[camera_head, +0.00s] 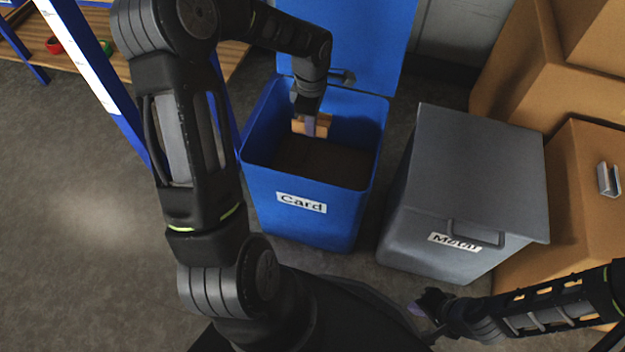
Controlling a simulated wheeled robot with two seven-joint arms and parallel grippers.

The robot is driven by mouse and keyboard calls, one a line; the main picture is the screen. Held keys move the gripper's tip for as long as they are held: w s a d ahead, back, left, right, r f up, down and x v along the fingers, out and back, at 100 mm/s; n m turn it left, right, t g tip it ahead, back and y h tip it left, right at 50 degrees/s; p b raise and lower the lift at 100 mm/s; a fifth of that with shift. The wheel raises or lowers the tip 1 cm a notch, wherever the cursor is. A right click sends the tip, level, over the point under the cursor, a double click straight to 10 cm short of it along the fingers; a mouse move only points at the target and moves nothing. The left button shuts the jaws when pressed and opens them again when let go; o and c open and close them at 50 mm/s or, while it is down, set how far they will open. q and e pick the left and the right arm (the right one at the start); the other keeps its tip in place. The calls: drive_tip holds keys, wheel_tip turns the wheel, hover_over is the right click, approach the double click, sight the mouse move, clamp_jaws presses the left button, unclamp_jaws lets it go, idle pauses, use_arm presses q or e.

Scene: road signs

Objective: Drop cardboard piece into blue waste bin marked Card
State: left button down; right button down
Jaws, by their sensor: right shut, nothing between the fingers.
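The blue waste bin (262,205) carries a "Card" label on its front, and its blue lid (365,40) stands open at the back. My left arm reaches over from the left, and my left gripper (310,126) points down into the bin's opening. It is shut on a small tan cardboard piece (324,120), which is above the dark inside of the bin. One finger covers part of the piece. My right gripper (430,303) is low in the view, in front of the grey bin, shut and empty.
A grey bin (480,165) marked "Metal", lid closed, stands right of the blue bin. Large cardboard boxes (590,190) are stacked at the right. A wooden shelf (100,68) with blue posts is at the upper left. The floor at left is clear.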

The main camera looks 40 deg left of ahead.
use_arm(q)
drive_tip(key=shift+f, duration=0.7)
drive_tip(key=c, duration=1.5)
unclamp_jaws()
drive_tip(key=shift+c, duration=0.2)
drive_tip(key=shift+r, duration=0.15)
wheel_tip(320, 180, up, 8)
drive_tip(key=shift+f+p, duration=0.2)
drive_tip(key=shift+p, duration=0.75)
drive_tip(key=shift+s, duration=0.1)
